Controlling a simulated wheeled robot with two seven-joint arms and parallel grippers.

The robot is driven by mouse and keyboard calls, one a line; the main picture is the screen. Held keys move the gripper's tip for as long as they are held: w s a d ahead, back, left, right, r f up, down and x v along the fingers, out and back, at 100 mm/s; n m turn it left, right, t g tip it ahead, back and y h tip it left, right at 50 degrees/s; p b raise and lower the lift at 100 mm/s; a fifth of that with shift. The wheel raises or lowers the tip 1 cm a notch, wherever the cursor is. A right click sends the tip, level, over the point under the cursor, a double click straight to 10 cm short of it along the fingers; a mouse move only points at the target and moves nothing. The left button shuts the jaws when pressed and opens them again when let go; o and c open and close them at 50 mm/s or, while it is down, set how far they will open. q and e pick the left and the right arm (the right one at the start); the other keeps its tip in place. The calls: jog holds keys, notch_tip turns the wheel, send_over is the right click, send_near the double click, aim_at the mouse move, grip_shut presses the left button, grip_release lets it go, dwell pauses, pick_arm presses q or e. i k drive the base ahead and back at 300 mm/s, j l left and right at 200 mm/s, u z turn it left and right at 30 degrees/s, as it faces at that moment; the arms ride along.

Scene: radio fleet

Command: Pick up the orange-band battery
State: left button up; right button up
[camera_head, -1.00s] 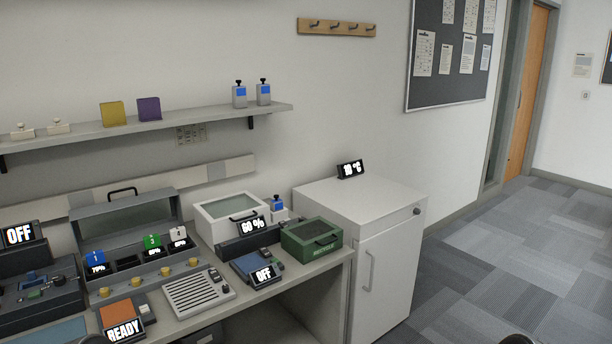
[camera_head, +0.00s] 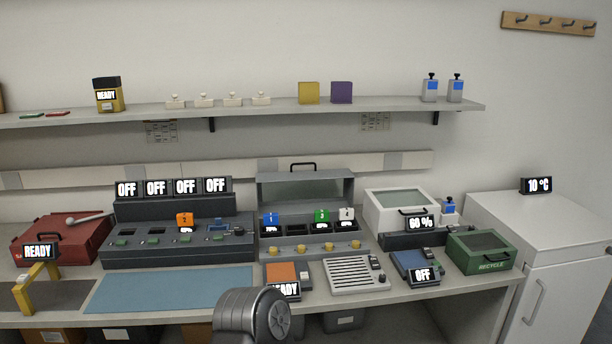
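The orange-band battery (camera_head: 184,219) shows as an orange block with a number, likely 2, standing in one bay of the dark charger station (camera_head: 165,251) left of the middle. A small percent display sits just below it. Neither gripper's fingers show. A dark rounded part of one of my arms (camera_head: 252,316) rises at the bottom middle, in front of the bench and well short of the battery.
Blue, green and white numbered batteries stand in a grey lidded rack (camera_head: 305,251) to the right. A blue mat (camera_head: 170,290) lies bare before the charger. A red toolbox (camera_head: 62,243), yellow stand (camera_head: 24,294), orange pad (camera_head: 282,273) and green recycle box (camera_head: 479,252) share the bench.

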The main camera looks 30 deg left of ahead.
aim_at(186, 221)
jog(key=u, duration=1.7)
jog(key=i+j, duration=0.15)
jog(key=j, duration=0.2)
jog(key=i+j, duration=0.15)
jog(key=j, duration=0.15)
jog(key=i+j, duration=0.15)
jog(key=j, duration=0.2)
jog(key=i+j, duration=0.2)
jog(key=j, duration=0.15)
jog(key=i+j, duration=0.15)
jog(key=j, duration=0.15)
jog(key=z, duration=1.4)
